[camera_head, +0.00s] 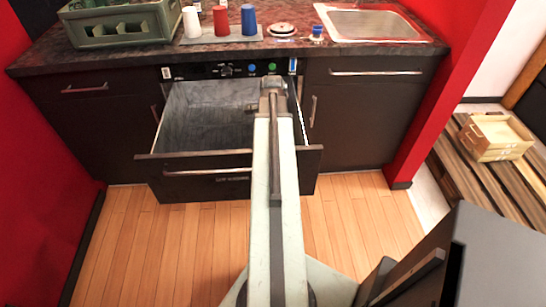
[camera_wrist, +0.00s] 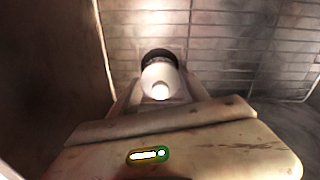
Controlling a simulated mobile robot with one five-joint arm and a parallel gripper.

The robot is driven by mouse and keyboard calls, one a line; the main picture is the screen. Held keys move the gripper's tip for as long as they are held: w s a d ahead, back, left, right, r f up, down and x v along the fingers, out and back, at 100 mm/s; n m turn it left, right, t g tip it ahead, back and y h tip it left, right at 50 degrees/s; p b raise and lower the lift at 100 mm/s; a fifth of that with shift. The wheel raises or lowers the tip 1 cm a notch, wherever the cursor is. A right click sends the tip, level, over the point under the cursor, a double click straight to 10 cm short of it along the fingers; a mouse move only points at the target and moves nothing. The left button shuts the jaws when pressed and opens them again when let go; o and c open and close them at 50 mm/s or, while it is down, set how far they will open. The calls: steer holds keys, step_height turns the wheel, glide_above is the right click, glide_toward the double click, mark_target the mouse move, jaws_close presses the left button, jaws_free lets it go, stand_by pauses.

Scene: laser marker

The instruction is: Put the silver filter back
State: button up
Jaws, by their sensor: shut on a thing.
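In the wrist view, a pale silvery cylinder with a dark far end, apparently the silver filter (camera_wrist: 160,78), sits between the fingers of my gripper (camera_wrist: 160,92). The gripper is shut on it. Grey tiled-looking surfaces lie beyond it. In the head view, my arm reaches over the open drawer-like machine (camera_head: 185,158) under the counter, near its right side. The end of my arm hides the fingers and the filter there. I cannot tell whether the filter touches the inside of the machine.
The machine's control strip (camera_head: 225,70) is just behind my arm. The counter (camera_head: 120,55) holds a green crate (camera_head: 110,32), white (camera_head: 191,22), red (camera_head: 220,20) and blue (camera_head: 248,19) cups, and a sink (camera_head: 372,25). A dark box (camera_head: 490,255) stands at front right.

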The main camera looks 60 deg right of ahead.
steer(key=shift+f, duration=0.1)
step_height(320, 180, down, 4)
steer(key=b, duration=0.3)
steer(key=shift+b, duration=0.35)
steer(key=o, duration=1.4)
step_height(320, 180, up, 13)
steer(key=p, duration=1.2)
steer(key=shift+f+p, duration=0.15)
steer(key=shift+p, duration=0.25)
steer(key=shift+f, duration=0.1)
